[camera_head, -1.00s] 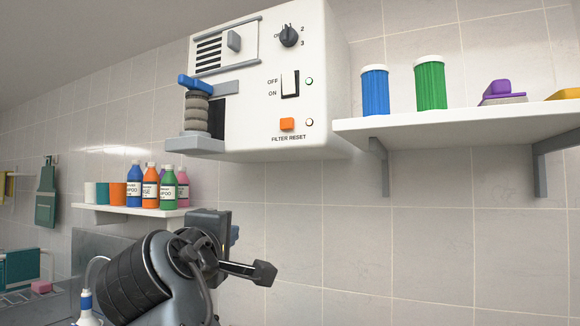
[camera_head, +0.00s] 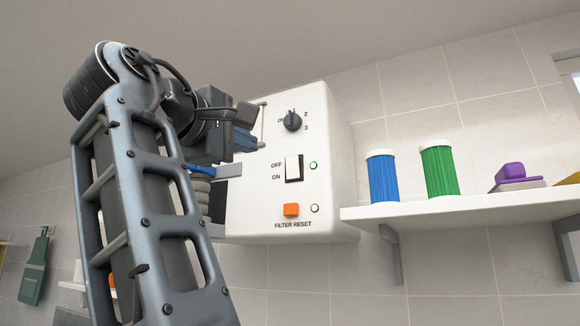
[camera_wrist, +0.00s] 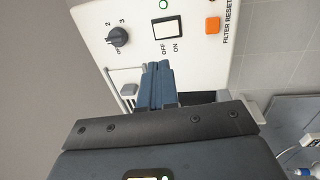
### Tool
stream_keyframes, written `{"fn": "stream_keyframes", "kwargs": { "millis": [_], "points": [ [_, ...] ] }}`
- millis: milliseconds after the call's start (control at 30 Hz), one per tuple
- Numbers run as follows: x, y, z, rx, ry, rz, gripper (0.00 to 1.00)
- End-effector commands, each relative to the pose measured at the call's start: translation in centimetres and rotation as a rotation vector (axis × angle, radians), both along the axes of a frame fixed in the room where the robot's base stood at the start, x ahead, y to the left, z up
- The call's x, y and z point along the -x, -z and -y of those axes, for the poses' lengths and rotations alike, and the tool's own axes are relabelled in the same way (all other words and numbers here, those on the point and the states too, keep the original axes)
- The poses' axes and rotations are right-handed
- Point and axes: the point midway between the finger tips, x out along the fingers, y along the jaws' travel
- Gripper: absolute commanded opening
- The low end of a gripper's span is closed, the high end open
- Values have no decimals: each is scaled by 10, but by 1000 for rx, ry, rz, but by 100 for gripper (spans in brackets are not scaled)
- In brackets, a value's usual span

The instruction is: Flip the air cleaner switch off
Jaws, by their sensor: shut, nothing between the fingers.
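The air cleaner (camera_head: 335,140) is a white box on the wall. Its white rocker switch (camera_head: 292,168) sits in a black frame, marked OFF above and ON below; which end is pressed in I cannot tell. A small green lamp (camera_head: 313,166) is beside it. My gripper (camera_head: 256,138) is raised in front of the panel's left part, left of and slightly above the switch. In the wrist view, the blue-grey fingers of my gripper (camera_wrist: 158,66) are together and empty, pointing toward the panel. The switch (camera_wrist: 167,31) lies just beyond the fingertips, apparently apart from them.
A dial (camera_head: 292,121) is above the switch, and an orange FILTER RESET button (camera_head: 291,210) below. My arm hides the panel's left side. A shelf (camera_head: 450,208) at right carries blue (camera_head: 382,178) and green (camera_head: 438,172) canisters.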

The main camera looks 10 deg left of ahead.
Motion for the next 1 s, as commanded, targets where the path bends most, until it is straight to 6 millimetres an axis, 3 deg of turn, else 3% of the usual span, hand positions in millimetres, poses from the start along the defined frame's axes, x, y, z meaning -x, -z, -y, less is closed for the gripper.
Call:
{"fn": "stream_keyframes", "kwargs": {
  "millis": [367,1000],
  "points": [
    [-11,-2,4,0,1,-1,0],
    [-116,-19,42,0,-1,-1,0]
  ]
}}
